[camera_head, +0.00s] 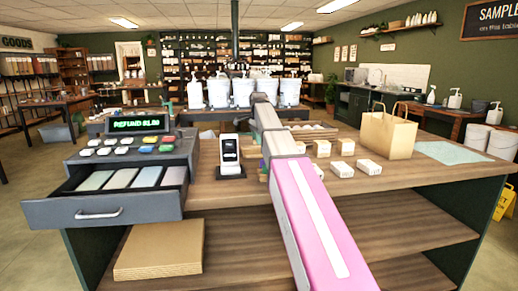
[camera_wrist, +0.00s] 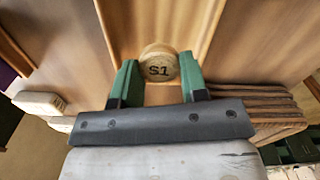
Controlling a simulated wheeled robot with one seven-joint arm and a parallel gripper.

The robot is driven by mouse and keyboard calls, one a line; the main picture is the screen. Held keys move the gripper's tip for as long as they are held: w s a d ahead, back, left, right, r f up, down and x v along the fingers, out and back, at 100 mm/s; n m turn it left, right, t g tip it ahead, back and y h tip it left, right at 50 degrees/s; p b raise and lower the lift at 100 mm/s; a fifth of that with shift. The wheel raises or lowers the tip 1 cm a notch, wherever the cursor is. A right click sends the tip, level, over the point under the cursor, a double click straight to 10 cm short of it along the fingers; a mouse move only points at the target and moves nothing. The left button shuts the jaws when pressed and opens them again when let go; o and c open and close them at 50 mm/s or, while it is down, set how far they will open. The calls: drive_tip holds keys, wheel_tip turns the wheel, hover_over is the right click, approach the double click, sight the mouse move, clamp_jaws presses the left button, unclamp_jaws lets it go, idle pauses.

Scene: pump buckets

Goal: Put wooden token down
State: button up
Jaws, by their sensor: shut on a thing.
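In the wrist view, a round pale wooden token (camera_wrist: 158,66) marked "S1" sits between the green fingers of my gripper (camera_wrist: 158,82). The fingers are shut on it from both sides. Wooden surface shows behind the token; I cannot tell whether the token touches it. In the head view my arm crosses the counter (camera_head: 420,178) and hides the token; I cannot make out my gripper clearly there.
On the counter, a cash register (camera_head: 135,150) has its drawer (camera_head: 100,207) open, with a card reader (camera_head: 230,157) beside it. Small pale blocks (camera_head: 342,168), a paper bag (camera_head: 388,135) and a pale green mat (camera_head: 452,153) lie right. White pump buckets (camera_head: 242,93) stand behind.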

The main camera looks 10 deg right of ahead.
drive_tip(key=shift+d+f, duration=0.15)
drive_tip(key=shift+f, duration=1.95)
drive_tip(key=shift+s, duration=0.1)
drive_tip(key=o, duration=0.9)
drive_tip(key=shift+f, duration=0.1)
wheel_tip(320, 180, up, 12)
drive_tip(key=shift+r, duration=0.15)
